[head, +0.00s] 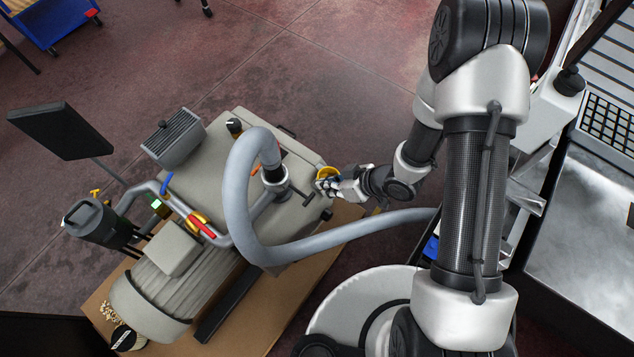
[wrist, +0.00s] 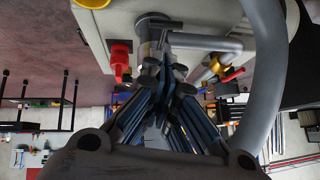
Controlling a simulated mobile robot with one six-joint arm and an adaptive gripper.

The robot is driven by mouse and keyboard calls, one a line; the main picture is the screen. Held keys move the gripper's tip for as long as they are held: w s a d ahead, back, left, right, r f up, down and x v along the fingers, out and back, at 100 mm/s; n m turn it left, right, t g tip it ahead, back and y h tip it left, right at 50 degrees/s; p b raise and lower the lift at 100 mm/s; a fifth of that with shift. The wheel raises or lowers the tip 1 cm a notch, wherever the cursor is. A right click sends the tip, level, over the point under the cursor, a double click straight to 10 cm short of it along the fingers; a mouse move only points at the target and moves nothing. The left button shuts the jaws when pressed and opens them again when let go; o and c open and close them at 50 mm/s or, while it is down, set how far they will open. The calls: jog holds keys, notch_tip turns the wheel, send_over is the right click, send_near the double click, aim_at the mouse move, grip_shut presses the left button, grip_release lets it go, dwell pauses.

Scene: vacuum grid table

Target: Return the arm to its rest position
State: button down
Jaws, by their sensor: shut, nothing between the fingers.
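My gripper (head: 330,185) is at the right end of the vacuum pump (head: 205,165) in the head view, close to a yellow ring (head: 327,173) and the pipe fittings. In the wrist view my gripper's fingers (wrist: 172,75) are together with nothing between them. They point at a grey pipe fitting (wrist: 153,30) on the pump. I cannot tell whether the fingertips touch it. My arm reaches out from the right side of the head view, bent down toward the pump.
A thick grey hose (head: 240,190) loops over the pump and runs right, below my gripper. A red valve handle (wrist: 120,62) is left of the fingers. A black flat panel (head: 62,130) stands at left. A metal bench (head: 585,240) is at right. Open floor (head: 340,60) lies behind.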

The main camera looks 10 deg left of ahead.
jog(key=shift+d+f+p+v, duration=0.15)
jog(key=shift+p+v, duration=0.15)
jog(key=shift+v, duration=0.85)
jog(key=shift+d+f+p+v, duration=0.1)
jog(key=shift+p+v, duration=0.15)
jog(key=shift+v, duration=0.9)
jog(key=shift+s, duration=0.15)
